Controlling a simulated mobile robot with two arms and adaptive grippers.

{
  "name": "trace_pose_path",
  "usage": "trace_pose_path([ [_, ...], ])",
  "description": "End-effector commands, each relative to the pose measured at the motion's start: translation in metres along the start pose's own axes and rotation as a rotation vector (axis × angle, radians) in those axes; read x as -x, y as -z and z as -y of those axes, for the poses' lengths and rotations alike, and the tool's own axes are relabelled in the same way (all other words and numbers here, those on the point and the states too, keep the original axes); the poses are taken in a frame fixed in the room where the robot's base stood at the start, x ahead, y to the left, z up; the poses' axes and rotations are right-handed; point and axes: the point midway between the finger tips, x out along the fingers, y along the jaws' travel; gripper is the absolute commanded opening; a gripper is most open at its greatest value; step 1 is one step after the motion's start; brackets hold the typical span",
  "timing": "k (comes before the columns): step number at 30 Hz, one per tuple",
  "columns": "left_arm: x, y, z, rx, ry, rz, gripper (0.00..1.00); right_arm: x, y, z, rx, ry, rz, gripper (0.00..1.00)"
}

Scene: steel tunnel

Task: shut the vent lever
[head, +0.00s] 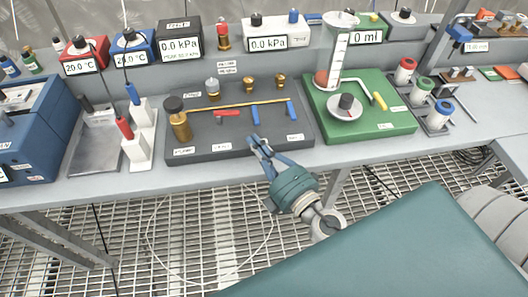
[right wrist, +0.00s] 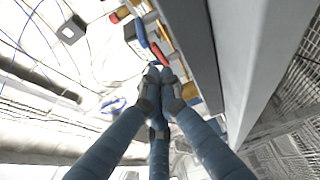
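A dark grey valve board (head: 205,140) lies on the bench with a brass line across it. It carries a red lever (head: 227,112), a middle blue lever (head: 255,116) and a right blue lever (head: 291,111). The labels are too small to read, so I cannot tell which is the vent lever. My right gripper (head: 259,141) is at the board's front edge, just in front of the middle blue lever and apart from it. Its fingertips come together in the right wrist view (right wrist: 160,76), with nothing seen between them. A blue lever (right wrist: 139,30) and a red one (right wrist: 160,54) show beyond. My left gripper is out of view.
A green board (head: 382,125) with a clear measuring cylinder (head: 337,48) is to the right. A white stand with red and blue probes (head: 143,137) is left. Gauges line the back shelf.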

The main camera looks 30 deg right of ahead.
Motion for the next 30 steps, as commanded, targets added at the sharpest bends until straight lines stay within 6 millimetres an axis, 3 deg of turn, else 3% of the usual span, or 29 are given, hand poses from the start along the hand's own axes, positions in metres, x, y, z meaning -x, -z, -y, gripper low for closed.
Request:
trace_pose_path([
  [3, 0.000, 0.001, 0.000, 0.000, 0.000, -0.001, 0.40, 0.018, 0.000, 0.003, 0.006, 0.010, 0.000, 0.00],
  [10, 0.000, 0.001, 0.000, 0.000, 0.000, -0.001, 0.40, 0.037, 0.000, 0.001, 0.002, 0.005, 0.000, 0.00],
  [30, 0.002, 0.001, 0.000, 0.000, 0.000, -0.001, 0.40, 0.039, 0.000, -0.002, 0.001, 0.002, 0.000, 0.00],
])
